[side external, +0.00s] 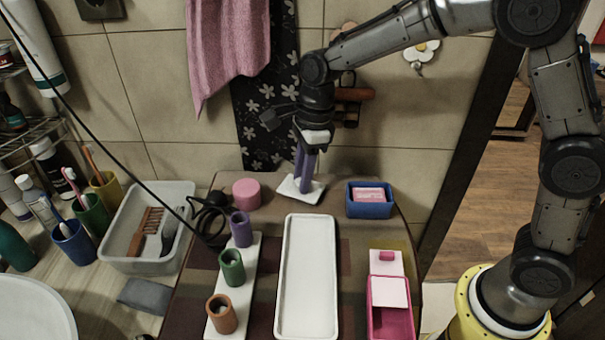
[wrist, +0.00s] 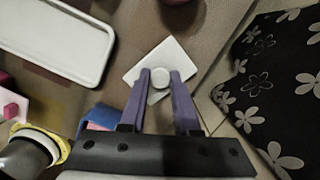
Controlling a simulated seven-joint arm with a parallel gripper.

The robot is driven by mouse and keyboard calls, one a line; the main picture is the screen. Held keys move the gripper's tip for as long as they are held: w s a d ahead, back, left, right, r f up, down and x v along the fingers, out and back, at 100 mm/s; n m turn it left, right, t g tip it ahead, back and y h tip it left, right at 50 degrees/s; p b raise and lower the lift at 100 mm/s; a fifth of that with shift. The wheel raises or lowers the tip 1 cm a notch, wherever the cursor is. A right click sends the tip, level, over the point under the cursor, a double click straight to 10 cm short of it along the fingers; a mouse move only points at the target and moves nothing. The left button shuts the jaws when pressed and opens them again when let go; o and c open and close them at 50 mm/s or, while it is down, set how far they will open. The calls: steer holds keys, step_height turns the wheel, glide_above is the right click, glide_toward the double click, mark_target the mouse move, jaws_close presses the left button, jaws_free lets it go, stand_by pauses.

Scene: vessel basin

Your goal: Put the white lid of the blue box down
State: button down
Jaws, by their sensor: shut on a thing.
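The white lid (side external: 289,189) is a small square plate with a round knob, near the back edge of the table. My gripper (side external: 304,188) points down and is shut on the lid's knob. In the wrist view, the purple fingers of my gripper (wrist: 161,82) close on the knob from both sides, and the lid (wrist: 142,67) shows around them. I cannot tell whether the lid touches the table. The blue box (side external: 370,210) stands open to the right of the lid, with pink and white contents; a corner of it also shows in the wrist view (wrist: 97,116).
A long white tray (side external: 307,310) lies in front of the lid. A pink round container (side external: 246,193) stands left of it. Purple, green and orange cups stand on a white strip (side external: 244,269). A pink box (side external: 390,322) is at front right. The tiled wall (side external: 400,130) is close behind.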

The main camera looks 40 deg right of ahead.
steer(key=shift+f, duration=0.15)
steer(key=c, duration=0.6)
jaws_free()
steer(key=shift+c, duration=0.2)
step_height(320, 180, up, 12)
steer(key=d, duration=0.2)
steer(key=s+d+r+n+t, duration=0.1)
steer(key=s+d+r+n, duration=0.25)
steer(key=s+n, duration=0.4)
steer(key=s+d+f+n+t, duration=0.2)
steer(key=s+d+n, duration=0.1)
steer(key=s+n, duration=0.4)
steer(key=s+d+f+n+t+h, duration=0.1)
steer(key=s+d+f+n, duration=0.2)
steer(key=s+n, duration=0.5)
steer(key=shift+s+d+f+t+h, duration=0.3)
steer(key=shift+s+d+f+t, duration=0.1)
steer(key=shift+s, duration=0.8)
